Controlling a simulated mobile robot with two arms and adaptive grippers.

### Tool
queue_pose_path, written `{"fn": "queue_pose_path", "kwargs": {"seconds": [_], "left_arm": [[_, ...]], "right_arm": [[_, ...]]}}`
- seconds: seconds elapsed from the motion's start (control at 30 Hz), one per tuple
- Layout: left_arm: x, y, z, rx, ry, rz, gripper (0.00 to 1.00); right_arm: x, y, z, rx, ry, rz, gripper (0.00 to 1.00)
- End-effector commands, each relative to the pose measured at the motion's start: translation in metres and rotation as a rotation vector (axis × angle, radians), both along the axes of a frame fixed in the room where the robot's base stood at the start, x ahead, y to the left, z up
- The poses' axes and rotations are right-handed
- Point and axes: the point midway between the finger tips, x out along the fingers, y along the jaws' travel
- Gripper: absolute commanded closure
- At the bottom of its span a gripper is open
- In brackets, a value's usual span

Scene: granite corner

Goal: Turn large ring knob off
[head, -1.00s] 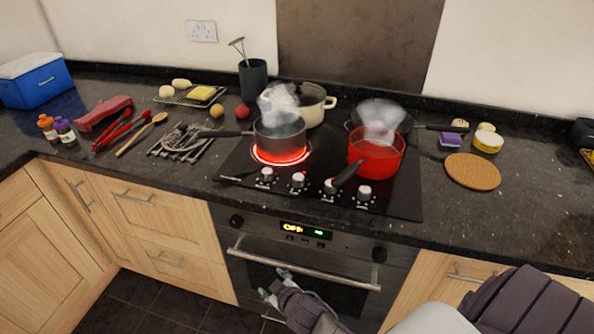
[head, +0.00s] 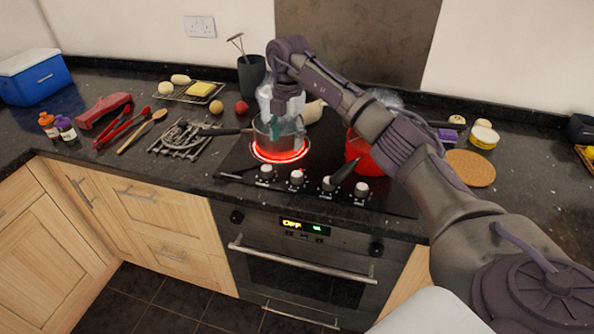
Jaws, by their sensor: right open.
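The black hob has a row of several silver knobs along its front edge, including the far left knob (head: 266,171), a second knob (head: 297,176), a third knob (head: 328,183) and the far right knob (head: 361,189). I cannot tell which one is the large ring knob. The front left ring (head: 257,153) glows red under a dark saucepan (head: 262,138). My right gripper (head: 287,131) points down, open, in front of or over this saucepan, behind the knobs in the picture. I cannot tell if it touches the pan. My left gripper is not in view.
The oven handle (head: 300,263) juts out below.

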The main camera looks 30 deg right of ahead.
Motion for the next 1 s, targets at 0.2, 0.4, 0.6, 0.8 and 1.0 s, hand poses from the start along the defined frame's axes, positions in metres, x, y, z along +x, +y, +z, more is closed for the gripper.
{"fn": "queue_pose_path", "kwargs": {"seconds": [0.2,0.4,0.6,0.8,1.0], "left_arm": [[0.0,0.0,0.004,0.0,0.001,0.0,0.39],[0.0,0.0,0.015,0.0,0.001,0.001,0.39],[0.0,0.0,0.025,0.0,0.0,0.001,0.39],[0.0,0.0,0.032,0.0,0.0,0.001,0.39],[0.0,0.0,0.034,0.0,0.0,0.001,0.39]], "right_arm": [[-0.009,-0.022,0.006,-0.074,0.044,-0.064,0.39],[-0.011,-0.022,-0.03,-0.071,0.045,-0.06,0.39],[-0.013,-0.022,-0.073,-0.068,0.043,-0.059,0.39],[-0.013,-0.022,-0.106,-0.067,0.041,-0.06,0.39],[-0.013,-0.022,-0.121,-0.068,0.039,-0.058,0.39]]}}
